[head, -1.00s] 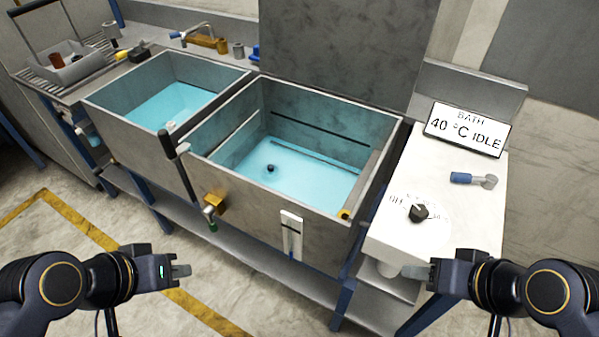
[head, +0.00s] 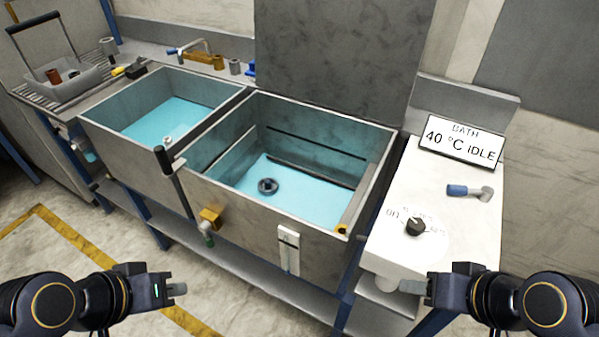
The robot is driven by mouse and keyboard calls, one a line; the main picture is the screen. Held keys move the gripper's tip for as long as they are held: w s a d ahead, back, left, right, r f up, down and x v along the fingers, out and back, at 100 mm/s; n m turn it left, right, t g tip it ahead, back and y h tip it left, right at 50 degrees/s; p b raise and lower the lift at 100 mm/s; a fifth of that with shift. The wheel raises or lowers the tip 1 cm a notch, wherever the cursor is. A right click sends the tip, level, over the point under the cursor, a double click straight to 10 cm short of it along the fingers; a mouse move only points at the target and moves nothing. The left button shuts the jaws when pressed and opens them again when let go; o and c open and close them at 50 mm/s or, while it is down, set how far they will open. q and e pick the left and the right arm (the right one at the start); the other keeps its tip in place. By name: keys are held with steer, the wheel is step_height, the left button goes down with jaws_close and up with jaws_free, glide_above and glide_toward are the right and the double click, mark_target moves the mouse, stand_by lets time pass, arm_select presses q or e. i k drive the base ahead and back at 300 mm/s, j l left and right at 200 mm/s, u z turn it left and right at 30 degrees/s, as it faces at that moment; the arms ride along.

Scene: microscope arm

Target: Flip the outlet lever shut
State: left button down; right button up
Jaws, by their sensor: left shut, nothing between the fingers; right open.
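A long lever with a black grip (head: 163,160) stands upright, slightly tilted, at the front left corner of the right-hand bath (head: 250,222). A brass valve body (head: 210,217) with a green end (head: 207,232) sits beside its lower part on the bath's front wall. I cannot tell exactly how lever and valve join. My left gripper (head: 177,289) is shut and empty, below and in front of the valve, apart from it. My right gripper (head: 412,286) is open and empty, by the lower front of the white control panel, far right of the lever.
The white panel (head: 435,255) carries a black knob (head: 414,227), a blue-handled small lever (head: 457,190) and a display (head: 461,141) reading 40 °C IDLE. A second basin (head: 95,125) stands left. A white slotted plate (head: 289,250) is on the bath front. Floor before the bench is clear.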

mark_target(485, 193)
steer(key=z, duration=1.35)
steer(key=i+j+u, duration=0.1)
steer(key=u, duration=0.35)
steer(key=i+u, duration=0.25)
steer(key=u, duration=0.2)
